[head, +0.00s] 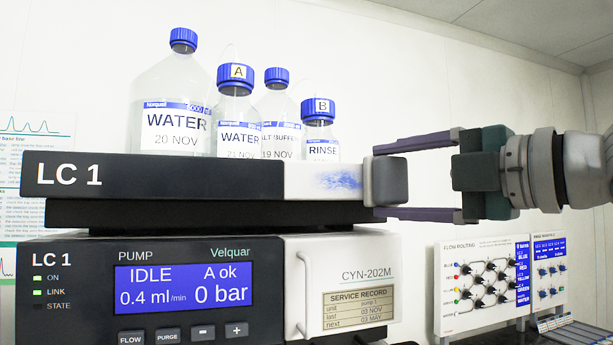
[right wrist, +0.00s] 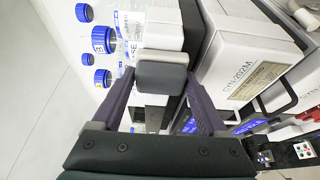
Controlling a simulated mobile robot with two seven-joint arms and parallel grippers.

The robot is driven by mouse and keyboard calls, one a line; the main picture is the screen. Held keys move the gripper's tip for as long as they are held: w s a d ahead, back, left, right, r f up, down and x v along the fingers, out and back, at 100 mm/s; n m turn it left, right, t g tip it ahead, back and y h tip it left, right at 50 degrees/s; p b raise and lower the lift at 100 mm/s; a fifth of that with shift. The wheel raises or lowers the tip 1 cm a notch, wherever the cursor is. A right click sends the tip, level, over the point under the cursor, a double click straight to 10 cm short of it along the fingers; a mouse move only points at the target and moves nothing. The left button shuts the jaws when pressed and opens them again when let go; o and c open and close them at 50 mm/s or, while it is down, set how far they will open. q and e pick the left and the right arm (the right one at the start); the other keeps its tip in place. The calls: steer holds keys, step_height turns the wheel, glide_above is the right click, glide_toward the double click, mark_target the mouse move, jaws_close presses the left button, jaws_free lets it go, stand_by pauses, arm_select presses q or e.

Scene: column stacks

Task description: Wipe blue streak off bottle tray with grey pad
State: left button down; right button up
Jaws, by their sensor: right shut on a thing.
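The bottle tray (head: 160,178) is the dark and white top unit marked LC 1. A speckled blue streak (head: 341,181) shows on the white part of its front, near the right end. My right gripper (head: 385,180) comes in from the right, shut on the grey pad (head: 390,181). The pad is just right of the streak, at the tray's right end; I cannot tell whether it touches the tray. In the right wrist view the pad (right wrist: 161,76) sits between the two purple fingers, and the streak does not show there. My left gripper is not in view.
Several blue-capped bottles, such as the large WATER bottle (head: 174,105), stand on the tray. The pump unit (head: 190,290) with its lit display is below. Valve panels (head: 483,283) hang at the lower right. The wall area above my right gripper is clear.

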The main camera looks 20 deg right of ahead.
steer(key=shift+a, duration=0.15)
steer(key=shift+a+p, duration=0.35)
steer(key=shift+a, duration=1.7)
steer(key=shift+s+a+p, duration=0.1)
steer(key=shift+a+p, duration=0.3)
steer(key=shift+a, duration=1.65)
steer(key=shift+s, duration=0.1)
glide_toward(304, 180)
steer(key=shift+s+a+b, duration=0.15)
steer(key=shift+a+b, duration=0.1)
steer(key=shift+a, duration=0.35)
steer(key=shift+s+a+b, duration=0.15)
steer(key=shift+a+b, duration=0.05)
steer(key=shift+a, duration=0.35)
